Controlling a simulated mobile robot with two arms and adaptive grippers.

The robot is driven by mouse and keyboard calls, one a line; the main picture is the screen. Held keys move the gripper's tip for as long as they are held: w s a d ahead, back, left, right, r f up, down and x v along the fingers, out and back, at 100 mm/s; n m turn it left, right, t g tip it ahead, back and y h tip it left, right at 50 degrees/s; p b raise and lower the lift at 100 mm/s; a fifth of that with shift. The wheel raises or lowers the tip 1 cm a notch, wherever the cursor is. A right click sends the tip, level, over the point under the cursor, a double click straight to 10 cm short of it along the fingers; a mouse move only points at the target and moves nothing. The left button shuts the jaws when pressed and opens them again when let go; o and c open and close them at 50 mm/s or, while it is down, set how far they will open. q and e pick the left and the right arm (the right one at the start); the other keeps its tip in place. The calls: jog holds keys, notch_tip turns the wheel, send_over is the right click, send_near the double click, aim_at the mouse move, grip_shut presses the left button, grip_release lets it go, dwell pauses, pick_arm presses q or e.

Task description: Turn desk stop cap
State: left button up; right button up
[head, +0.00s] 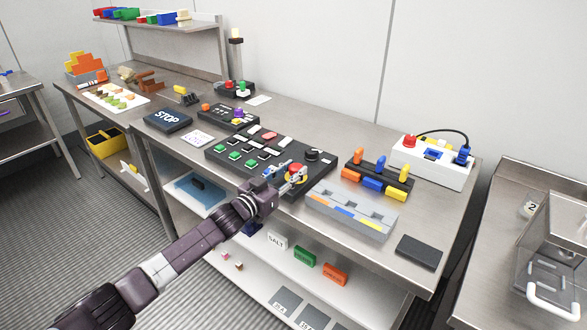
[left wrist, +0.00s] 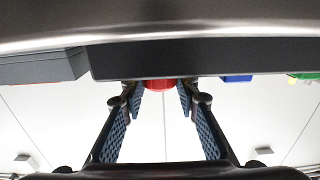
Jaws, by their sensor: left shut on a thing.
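The red stop cap (head: 296,168) with a yellow collar sits at the right end of the black control desk (head: 216,153), which stands on the steel table. My left gripper (head: 285,174) reaches in from the left and is shut on the cap. In the left wrist view, the red cap (left wrist: 158,85) shows between the tips of my left gripper (left wrist: 160,92). The fingers partly hide the cap, and its turn angle cannot be read. My right gripper is not in view.
Green and white buttons and a black knob (head: 312,155) share the desk. A grey block tray (head: 350,213) and a rack of coloured handles stand to its right. A white box (head: 432,163) with a red button is beyond. A STOP panel (head: 167,118) lies further left.

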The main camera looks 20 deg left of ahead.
pick_arm(q)
jog(key=shift+w+a+m+g+h+b, duration=0.1)
jog(key=shift+a+m+g+h+b, duration=0.05)
jog(key=shift+m+g+h+b, duration=0.85)
jog(key=shift+a+m+g+h+b, duration=0.15)
jog(key=shift+m+g+h+b, duration=0.2)
jog(key=shift+m+h, duration=0.65)
jog(key=shift+f+h, duration=0.1)
jog(key=shift+h, duration=0.3)
jog(key=o, duration=1.2)
jog(key=shift+c, duration=0.2)
jog(key=v, duration=1.2)
